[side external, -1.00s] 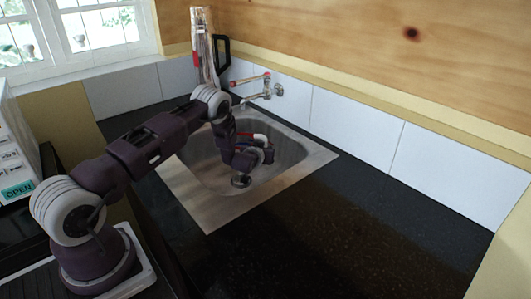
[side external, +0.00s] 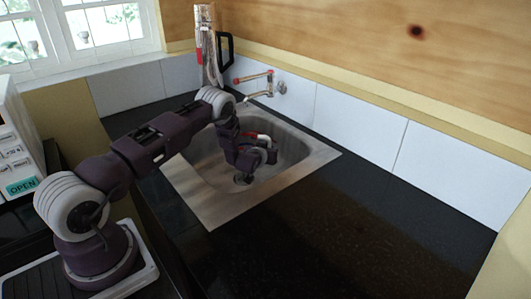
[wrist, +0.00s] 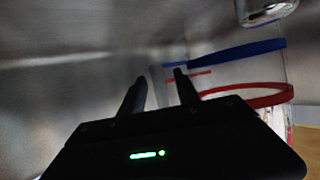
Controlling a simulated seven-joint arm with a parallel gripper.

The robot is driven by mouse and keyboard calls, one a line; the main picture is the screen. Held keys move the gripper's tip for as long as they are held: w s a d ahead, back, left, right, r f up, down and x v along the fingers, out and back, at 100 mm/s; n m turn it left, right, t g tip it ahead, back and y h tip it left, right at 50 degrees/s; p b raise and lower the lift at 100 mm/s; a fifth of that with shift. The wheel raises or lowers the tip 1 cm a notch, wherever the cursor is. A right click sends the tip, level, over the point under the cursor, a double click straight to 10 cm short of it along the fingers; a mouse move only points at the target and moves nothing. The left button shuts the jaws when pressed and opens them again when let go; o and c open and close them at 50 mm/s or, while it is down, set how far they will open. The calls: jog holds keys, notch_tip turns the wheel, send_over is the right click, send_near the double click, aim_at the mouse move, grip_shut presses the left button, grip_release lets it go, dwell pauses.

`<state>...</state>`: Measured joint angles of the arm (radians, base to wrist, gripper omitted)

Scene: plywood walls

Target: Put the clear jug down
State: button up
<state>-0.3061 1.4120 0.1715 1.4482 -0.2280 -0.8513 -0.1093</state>
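A clear, see-through body (wrist: 235,74) with a blue band and a curved red band, which looks like the clear jug, stands to the right of my fingers in the wrist view. Its base and full outline are hidden or blurred. In the side external view only a small red and white part (side external: 262,137) shows inside the sink, mostly behind my wrist.
The steel sink (side external: 222,210) is set in a black counter (side external: 340,220), which is bare on the right. The tap (side external: 262,92) reaches over the sink from the tiled wall. A tall thing with a black handle (side external: 230,48) stands at the back. A white appliance (side external: 18,150) is at left.

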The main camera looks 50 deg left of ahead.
jog(key=v, duration=1.2)
jog(key=d+r+g+h, duration=0.15)
jog(key=d+r, duration=0.25)
jog(key=r, duration=0.4)
jog(key=d+r+h, duration=0.2)
jog(key=d+r, duration=0.3)
jog(key=r, duration=0.3)
jog(key=s+d+r+m+h, duration=0.2)
jog(key=s+d+r+m, duration=0.1)
jog(key=s+d+r, duration=0.6)
jog(key=s+d+r+m+g+h, duration=0.1)
jog(key=s+d+m+g, duration=0.1)
jog(key=s, duration=1.1)
jog(key=s+d+r+m+g+h, duration=0.1)
jog(key=s+d, duration=0.3)
jog(key=s, duration=1)
jog(key=shift+r+m+g, duration=0.4)
jog(key=shift+r+g, duration=0.15)
jog(key=shift+r, duration=0.2)
jog(key=shift+c, duration=0.2)
